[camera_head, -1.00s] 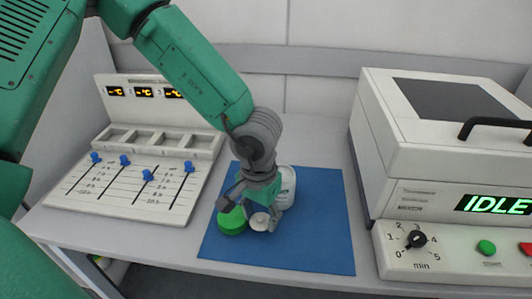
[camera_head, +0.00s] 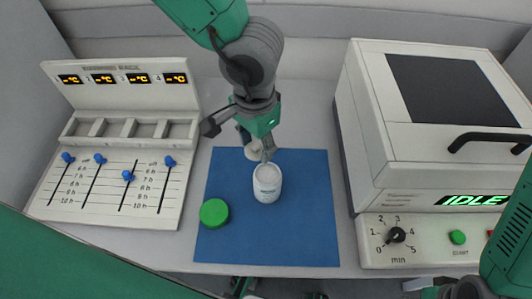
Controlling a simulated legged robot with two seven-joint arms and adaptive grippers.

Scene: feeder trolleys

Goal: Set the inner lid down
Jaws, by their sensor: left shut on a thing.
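My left gripper (camera_head: 257,148) is shut on the small white inner lid (camera_head: 251,153), which is partly hidden by the fingers. It is at the far part of the blue mat (camera_head: 312,215), just behind the white jar (camera_head: 267,186). I cannot tell whether the inner lid touches the mat. The jar stands upright and open, with pale contents showing at its mouth. The green screw lid (camera_head: 214,212) lies flat on the mat, left of and nearer than the jar. Grey parts of my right gripper (camera_head: 462,289) show at the bottom right edge; its fingers are not clear.
A rack with empty compartments (camera_head: 130,129), blue sliders and small displays stands at the left. A white mixer (camera_head: 415,140) reading IDLE, with a dial and buttons, stands at the right. The mat's right and front parts are clear.

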